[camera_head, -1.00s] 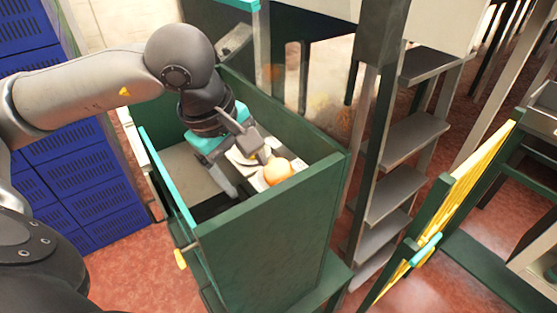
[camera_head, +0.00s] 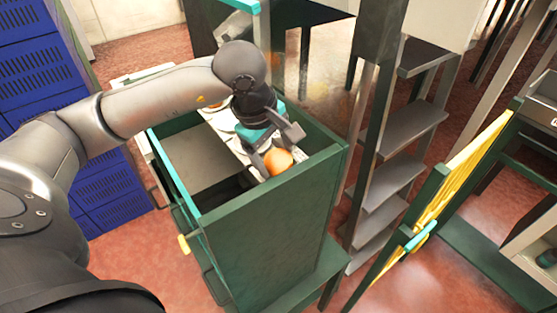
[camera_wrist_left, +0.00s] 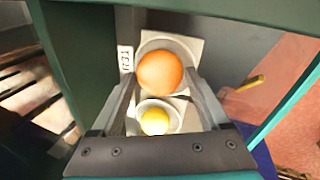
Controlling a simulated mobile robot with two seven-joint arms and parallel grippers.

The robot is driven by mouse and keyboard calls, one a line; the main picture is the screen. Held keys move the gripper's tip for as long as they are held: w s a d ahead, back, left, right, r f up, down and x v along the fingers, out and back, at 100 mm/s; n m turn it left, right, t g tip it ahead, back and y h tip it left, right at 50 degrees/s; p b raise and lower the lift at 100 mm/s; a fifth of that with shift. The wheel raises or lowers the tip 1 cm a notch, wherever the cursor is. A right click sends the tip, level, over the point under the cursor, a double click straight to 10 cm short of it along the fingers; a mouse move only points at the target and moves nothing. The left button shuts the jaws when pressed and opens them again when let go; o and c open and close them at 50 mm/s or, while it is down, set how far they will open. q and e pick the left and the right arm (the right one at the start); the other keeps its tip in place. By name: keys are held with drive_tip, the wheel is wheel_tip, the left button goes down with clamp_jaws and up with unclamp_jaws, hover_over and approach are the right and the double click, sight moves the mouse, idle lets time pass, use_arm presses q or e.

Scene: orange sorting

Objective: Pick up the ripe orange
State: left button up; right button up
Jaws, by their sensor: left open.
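The ripe orange (camera_head: 279,162), round and bright orange, sits at the near end of a row of white holders inside the green bin (camera_head: 275,235). In the left wrist view the orange (camera_wrist_left: 160,71) rests in a pale square holder (camera_wrist_left: 184,45). A smaller yellow fruit (camera_wrist_left: 155,121) sits in a white cup just below it, nearer my palm. My left gripper (camera_head: 278,148) is open, with its fingers at the orange; in the left wrist view they point toward its left and right sides. I cannot tell whether they touch it. My right gripper is not in view.
The bin's green walls stand close around the gripper. Blue crates (camera_head: 85,185) are stacked at left. A stepped grey rack (camera_head: 395,160) stands right of the bin, and a yellow-slatted frame (camera_head: 450,190) stands farther right. Red floor shows between them.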

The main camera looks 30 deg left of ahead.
use_arm(q)
drive_tip(key=shift+w+f, duration=0.15)
drive_tip(key=shift+f, duration=0.35)
drive_tip(key=c, duration=1.1)
drive_tip(key=shift+r, duration=0.1)
